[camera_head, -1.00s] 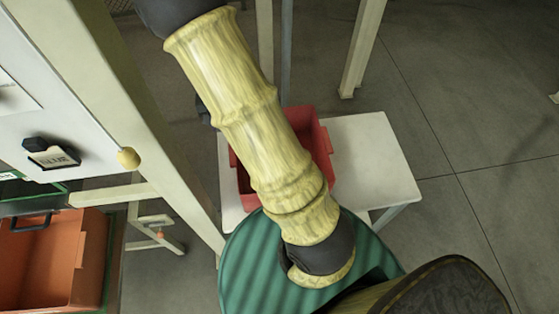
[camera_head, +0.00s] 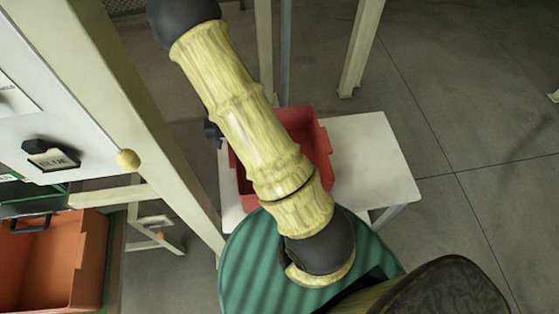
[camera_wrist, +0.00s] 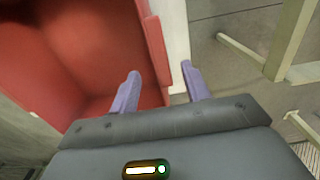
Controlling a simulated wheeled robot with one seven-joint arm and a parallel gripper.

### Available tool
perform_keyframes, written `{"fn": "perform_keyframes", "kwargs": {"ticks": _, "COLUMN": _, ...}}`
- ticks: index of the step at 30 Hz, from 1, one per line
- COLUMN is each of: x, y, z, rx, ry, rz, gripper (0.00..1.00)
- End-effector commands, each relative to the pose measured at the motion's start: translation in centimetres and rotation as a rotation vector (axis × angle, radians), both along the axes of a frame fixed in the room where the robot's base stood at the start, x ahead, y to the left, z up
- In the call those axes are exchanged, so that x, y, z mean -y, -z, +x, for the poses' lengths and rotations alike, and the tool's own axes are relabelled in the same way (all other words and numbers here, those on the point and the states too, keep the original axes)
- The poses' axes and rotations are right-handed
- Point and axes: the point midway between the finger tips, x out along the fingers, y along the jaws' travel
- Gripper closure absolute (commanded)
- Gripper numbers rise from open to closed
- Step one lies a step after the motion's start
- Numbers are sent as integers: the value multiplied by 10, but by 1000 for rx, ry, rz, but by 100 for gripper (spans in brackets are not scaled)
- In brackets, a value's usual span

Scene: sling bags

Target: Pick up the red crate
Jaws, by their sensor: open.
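The red crate (camera_head: 318,142) sits on a small white table in the head view, partly hidden behind my arm. In the wrist view the crate (camera_wrist: 70,50) fills the upper left, with its inside showing. My gripper (camera_wrist: 161,84) is open at the crate's edge. Its left finger appears over the crate's inside and its right finger just beyond the outer side, with a red wall between them. I cannot tell how deep the fingers reach. In the head view the gripper is mostly hidden by the arm.
The white table (camera_head: 375,165) has bare room right of the crate. A pale post (camera_head: 150,150) stands close on the left. Grey floor is clear at right.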

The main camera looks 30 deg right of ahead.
Motion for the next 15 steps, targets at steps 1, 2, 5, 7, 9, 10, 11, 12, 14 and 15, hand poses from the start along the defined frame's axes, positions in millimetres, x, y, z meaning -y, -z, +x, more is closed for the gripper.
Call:
{"fn": "perform_keyframes", "kwargs": {"ticks": 1, "x": 0, "y": 6, "z": -2, "rx": -4, "ry": 1, "rz": 0, "gripper": 53}}
{"fn": "perform_keyframes", "kwargs": {"ticks": 2, "x": 0, "y": 9, "z": -2, "rx": -5, "ry": 1, "rz": 0, "gripper": 53}}
{"fn": "perform_keyframes", "kwargs": {"ticks": 5, "x": -1, "y": 23, "z": -4, "rx": -5, "ry": 2, "rz": 0, "gripper": 53}}
{"fn": "perform_keyframes", "kwargs": {"ticks": 7, "x": -1, "y": 33, "z": -4, "rx": -5, "ry": 1, "rz": 0, "gripper": 53}}
{"fn": "perform_keyframes", "kwargs": {"ticks": 9, "x": -1, "y": 41, "z": -4, "rx": -4, "ry": 2, "rz": 0, "gripper": 53}}
{"fn": "perform_keyframes", "kwargs": {"ticks": 10, "x": -1, "y": 43, "z": -4, "rx": -3, "ry": 1, "rz": 0, "gripper": 53}}
{"fn": "perform_keyframes", "kwargs": {"ticks": 11, "x": -1, "y": 45, "z": -3, "rx": -3, "ry": 1, "rz": 0, "gripper": 53}}
{"fn": "perform_keyframes", "kwargs": {"ticks": 12, "x": -1, "y": 46, "z": -3, "rx": -2, "ry": 0, "rz": 0, "gripper": 53}}
{"fn": "perform_keyframes", "kwargs": {"ticks": 14, "x": -1, "y": 47, "z": -3, "rx": -1, "ry": -1, "rz": -1, "gripper": 53}}
{"fn": "perform_keyframes", "kwargs": {"ticks": 15, "x": -1, "y": 47, "z": -3, "rx": -1, "ry": -1, "rz": -1, "gripper": 53}}
